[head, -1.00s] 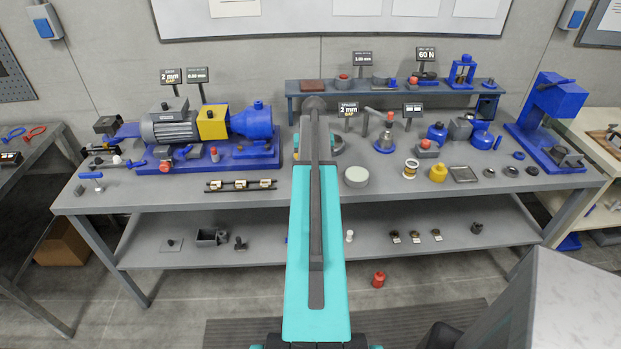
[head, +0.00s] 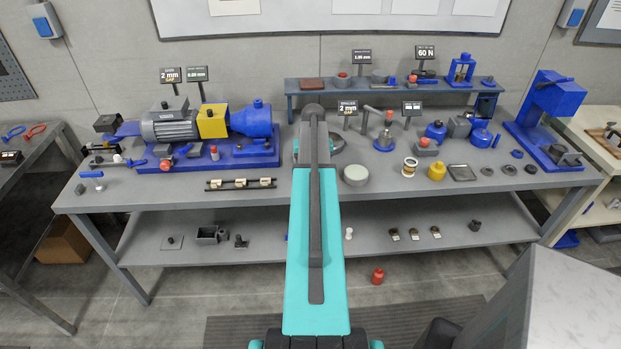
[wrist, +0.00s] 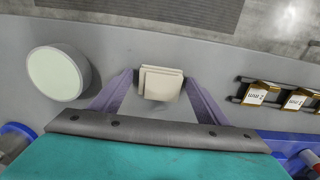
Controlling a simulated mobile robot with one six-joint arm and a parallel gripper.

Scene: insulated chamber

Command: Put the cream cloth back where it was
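The cream cloth (wrist: 160,83) is a small folded, layered pad in the wrist view. It lies between the tips of my gripper's two purple fingers (wrist: 160,78), over the grey bench top. The fingers stand apart, one on each side of the cloth, close to its edges. I cannot tell whether they press on it, or whether the cloth rests on the bench or is held just above it. In the head view my arm hides both the cloth and my gripper.
A pale round disc (wrist: 58,74) stands beside my gripper; in the head view the disc (head: 356,174) is right of my arm. A black rack (head: 241,184) with several small tagged parts lies to the left. The blue motor rig (head: 214,150) stands behind it.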

